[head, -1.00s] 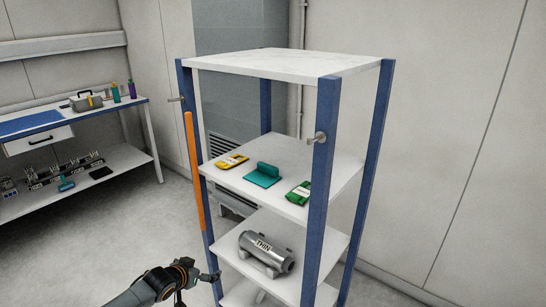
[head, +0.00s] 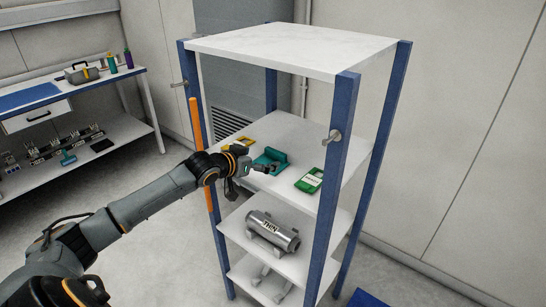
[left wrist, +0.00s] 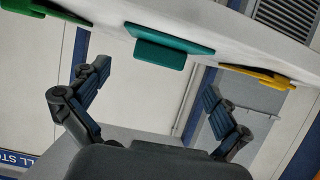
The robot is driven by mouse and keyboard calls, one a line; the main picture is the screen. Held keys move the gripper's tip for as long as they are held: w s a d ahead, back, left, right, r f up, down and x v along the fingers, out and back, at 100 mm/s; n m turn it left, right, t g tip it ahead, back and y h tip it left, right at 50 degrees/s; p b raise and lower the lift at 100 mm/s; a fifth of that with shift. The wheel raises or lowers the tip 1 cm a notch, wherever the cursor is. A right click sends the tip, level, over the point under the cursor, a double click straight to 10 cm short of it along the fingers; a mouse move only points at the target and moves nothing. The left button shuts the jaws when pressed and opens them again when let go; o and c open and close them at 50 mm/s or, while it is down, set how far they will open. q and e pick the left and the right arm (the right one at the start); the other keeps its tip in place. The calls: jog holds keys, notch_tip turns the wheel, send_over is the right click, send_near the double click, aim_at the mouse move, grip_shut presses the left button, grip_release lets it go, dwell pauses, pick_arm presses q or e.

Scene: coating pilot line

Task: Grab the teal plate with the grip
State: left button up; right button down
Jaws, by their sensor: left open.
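The teal plate with the grip (head: 274,158) lies on the second shelf (head: 305,142) from the top of a rack, with its raised grip upward. It shows in the left wrist view (left wrist: 168,34) in the upper middle, its block-like grip pointing down in that picture. My left gripper (head: 268,168) reaches in from the left at the shelf's front edge and covers part of the plate in the head view. In the left wrist view its two fingers (left wrist: 154,80) are spread wide with nothing between them; the plate is beyond them. My right gripper is not in view.
A yellow item (head: 243,143) lies left of the plate and a green item (head: 309,180) lies right of it. Blue posts (head: 335,160) and the white top board (head: 295,48) frame the shelf. A metal cylinder (head: 272,231) lies on the shelf below. An orange bar (head: 196,125) stands at the left post.

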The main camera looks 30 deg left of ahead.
aim_at(274, 155)
pick_arm(q)
jog(key=shift+x, duration=1.2)
jog(key=shift+w+p, duration=0.2)
jog(key=shift+p, duration=0.2)
jog(key=p+x, duration=0.1)
jog(key=x, duration=0.3)
jog(key=shift+w+p, duration=0.1)
jog(key=shift+p, duration=0.2)
jog(key=shift+w+f, duration=0.2)
jog(key=shift+w, duration=0.1)
jog(key=shift+s, duration=0.1)
jog(key=c, duration=1.1)
jog(key=shift+c, duration=0.5)
